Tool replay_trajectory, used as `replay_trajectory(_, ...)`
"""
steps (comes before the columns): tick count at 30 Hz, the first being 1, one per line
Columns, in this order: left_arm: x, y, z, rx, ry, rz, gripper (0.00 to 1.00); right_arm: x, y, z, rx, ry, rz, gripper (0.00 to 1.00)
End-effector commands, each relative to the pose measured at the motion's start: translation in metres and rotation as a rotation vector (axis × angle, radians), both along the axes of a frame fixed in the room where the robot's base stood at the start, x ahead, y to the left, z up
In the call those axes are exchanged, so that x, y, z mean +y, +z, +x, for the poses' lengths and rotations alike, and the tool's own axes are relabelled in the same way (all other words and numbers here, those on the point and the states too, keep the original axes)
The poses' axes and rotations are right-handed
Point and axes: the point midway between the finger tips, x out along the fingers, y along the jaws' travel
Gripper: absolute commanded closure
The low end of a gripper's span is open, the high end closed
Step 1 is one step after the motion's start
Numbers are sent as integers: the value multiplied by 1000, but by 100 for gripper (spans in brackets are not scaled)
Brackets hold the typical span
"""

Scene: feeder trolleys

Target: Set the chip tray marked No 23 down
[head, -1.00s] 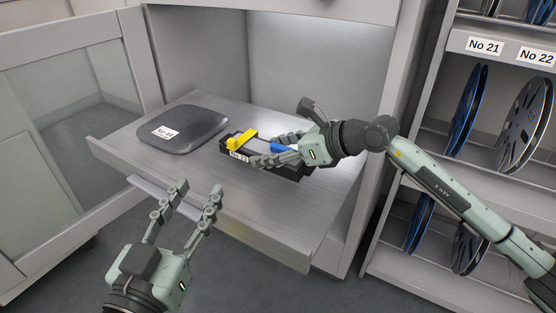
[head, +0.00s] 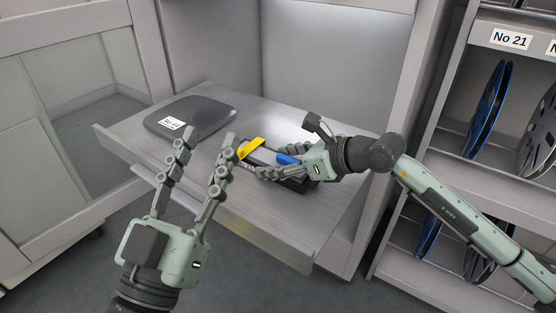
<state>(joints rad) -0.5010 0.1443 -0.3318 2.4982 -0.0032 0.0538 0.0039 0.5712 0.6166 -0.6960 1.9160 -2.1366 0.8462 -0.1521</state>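The chip tray (head: 298,186) is a low black tray with a yellow piece (head: 250,148) and a blue piece (head: 288,160) in it. It is on or just above the pulled-out grey shelf; I cannot tell whether it touches. Its label, read as No 23 a second ago, is now mostly hidden. My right gripper (head: 276,162) is at the tray from the right, one finger along its near side and one behind the blue piece. Whether it clamps the tray is unclear. My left gripper (head: 208,138) is open and empty, in front of the tray's left end.
The grey shelf (head: 245,213) has bare room in front of the tray. A dark flat case marked No 44 (head: 205,110) lies on its left part. Cabinet walls close the back and right. A rack with blue and grey reels (head: 488,108) stands at the right.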

Motion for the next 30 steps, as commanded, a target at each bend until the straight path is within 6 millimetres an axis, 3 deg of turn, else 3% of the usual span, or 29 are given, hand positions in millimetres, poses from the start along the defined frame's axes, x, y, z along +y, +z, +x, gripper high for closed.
replay_trajectory(3, 0, 0, 0, 1, 0, 0, 60, 0, 0, 0, 0, 0, 0, 20)
replay_trajectory(15, -1, -2, 2, 30, -2, 10, 60, 0, 6, 0, 0, 0, 0, 20)
replay_trajectory(30, -4, -14, 4, 99, -7, 31, 60, -70, 49, -51, 0, -1, -5, 20)
